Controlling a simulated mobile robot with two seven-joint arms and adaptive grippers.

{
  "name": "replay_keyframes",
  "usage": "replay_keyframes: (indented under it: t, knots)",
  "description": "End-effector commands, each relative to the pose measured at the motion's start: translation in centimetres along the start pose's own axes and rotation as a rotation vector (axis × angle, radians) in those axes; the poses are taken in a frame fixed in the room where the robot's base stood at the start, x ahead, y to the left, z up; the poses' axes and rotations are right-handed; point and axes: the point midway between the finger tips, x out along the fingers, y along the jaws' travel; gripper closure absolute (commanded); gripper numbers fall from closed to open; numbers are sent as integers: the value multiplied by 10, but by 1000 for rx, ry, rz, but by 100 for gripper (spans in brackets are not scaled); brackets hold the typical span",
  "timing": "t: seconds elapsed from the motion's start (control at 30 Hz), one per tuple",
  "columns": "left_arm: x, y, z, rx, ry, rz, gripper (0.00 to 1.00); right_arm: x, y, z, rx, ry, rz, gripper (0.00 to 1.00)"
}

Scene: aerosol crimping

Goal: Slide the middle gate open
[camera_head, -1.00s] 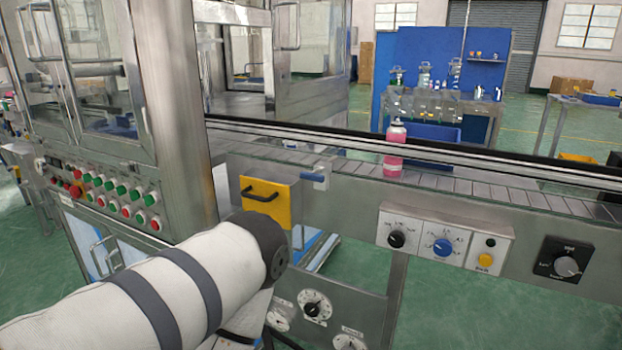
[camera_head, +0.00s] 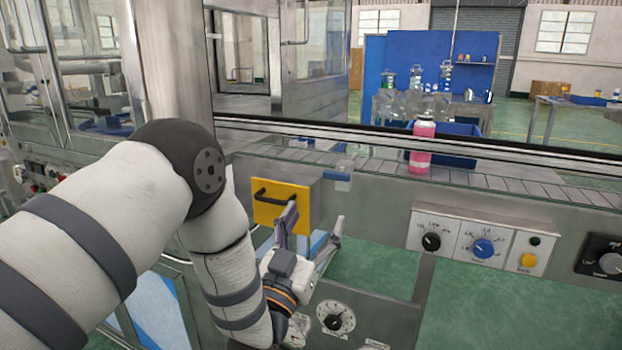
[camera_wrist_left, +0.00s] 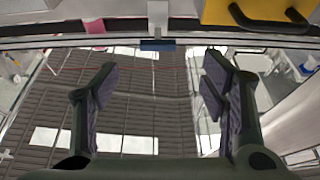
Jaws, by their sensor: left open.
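A yellow plate (camera_head: 296,213) with a black bar handle (camera_head: 270,199) is on the front face of the conveyor. Right of it, at the conveyor edge, is a small clear and grey tab with a blue part (camera_head: 337,175). I cannot tell which is the middle gate. My left gripper (camera_head: 313,222) is open and empty, below the tab; one finger overlaps the yellow plate in the head view. In the left wrist view, the blue-edged tab (camera_wrist_left: 157,44) lies ahead between the open fingers (camera_wrist_left: 160,75), and the yellow plate (camera_wrist_left: 225,11) is at top right.
A pink can with a white top (camera_head: 421,158) stands on the slatted conveyor (camera_head: 500,184). Control panels with knobs (camera_head: 475,241) line the front face to the right. A metal post (camera_head: 165,60) of the glazed cabinet is near my left arm.

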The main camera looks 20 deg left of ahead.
Motion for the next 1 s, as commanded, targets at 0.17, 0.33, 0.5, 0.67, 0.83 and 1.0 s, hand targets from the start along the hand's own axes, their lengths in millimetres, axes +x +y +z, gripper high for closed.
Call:
replay_keyframes:
  t: [0.17, 0.33, 0.5, 0.67, 0.83, 1.0]
  knots:
    - [29, 0, -10, 1, 34, -2, 33, 0, 0, 0, 0, 0, 1, 49]
    - [73, 0, -8, 1, 29, -3, 33, 3, 0, 1, 0, -7, 1, 49]
    - [107, 0, -7, 1, 24, -2, 33, 7, 0, 2, 0, -16, 1, 49]
    - [121, 0, -8, 0, 22, -2, 33, 8, 0, 3, -1, -19, 2, 49]
    - [123, 0, -9, 0, 21, -2, 33, 8, 0, 3, -1, -18, 2, 49]
    - [122, 0, -9, 1, 21, -2, 54, 8, 0, 3, -1, -18, 2, 49]
